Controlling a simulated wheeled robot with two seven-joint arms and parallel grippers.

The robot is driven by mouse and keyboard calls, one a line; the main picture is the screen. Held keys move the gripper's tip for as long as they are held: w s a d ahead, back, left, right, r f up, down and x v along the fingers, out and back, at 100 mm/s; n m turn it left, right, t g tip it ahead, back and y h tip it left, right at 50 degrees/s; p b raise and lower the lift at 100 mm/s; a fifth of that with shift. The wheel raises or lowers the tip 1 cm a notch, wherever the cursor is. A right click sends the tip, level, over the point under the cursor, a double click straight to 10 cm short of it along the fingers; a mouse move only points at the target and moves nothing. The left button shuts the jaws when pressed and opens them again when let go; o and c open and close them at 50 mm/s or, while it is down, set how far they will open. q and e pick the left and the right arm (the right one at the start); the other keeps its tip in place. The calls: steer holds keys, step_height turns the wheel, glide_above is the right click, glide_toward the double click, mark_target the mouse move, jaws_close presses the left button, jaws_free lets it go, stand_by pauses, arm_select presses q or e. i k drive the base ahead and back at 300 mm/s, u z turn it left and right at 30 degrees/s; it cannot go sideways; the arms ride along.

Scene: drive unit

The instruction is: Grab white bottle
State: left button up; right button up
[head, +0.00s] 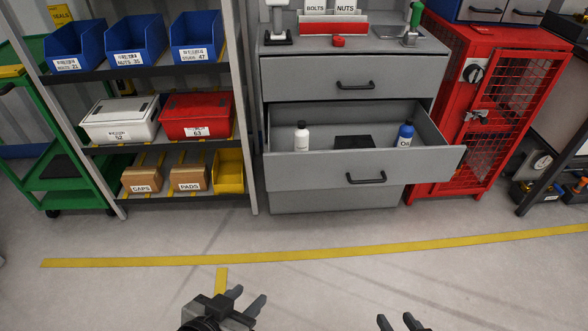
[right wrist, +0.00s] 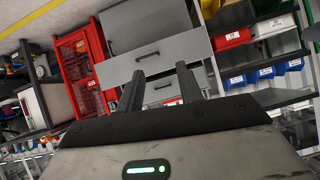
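A white bottle (head: 302,137) with a dark cap stands upright in the left part of an open grey drawer (head: 330,170). My left gripper (head: 248,299) is open and empty over the floor, well in front of the drawer. My right gripper (head: 396,321) is open and empty at the bottom edge of the head view. Its two fingers (right wrist: 160,90) also show apart in the right wrist view.
A shelf unit (head: 155,147) with bins and boxes stands left of the drawer cabinet (head: 352,72). A red mesh cabinet (head: 480,110) stands at its right. A yellow line (head: 300,254) crosses the floor. The floor between my grippers and the drawer is clear.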

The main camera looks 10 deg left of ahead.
mark_target(301, 135)
steer(key=u, duration=1.6)
steer(key=i, duration=1.2)
steer(key=z, duration=0.8)
steer(key=i, duration=1.05)
steer(key=z, duration=0.95)
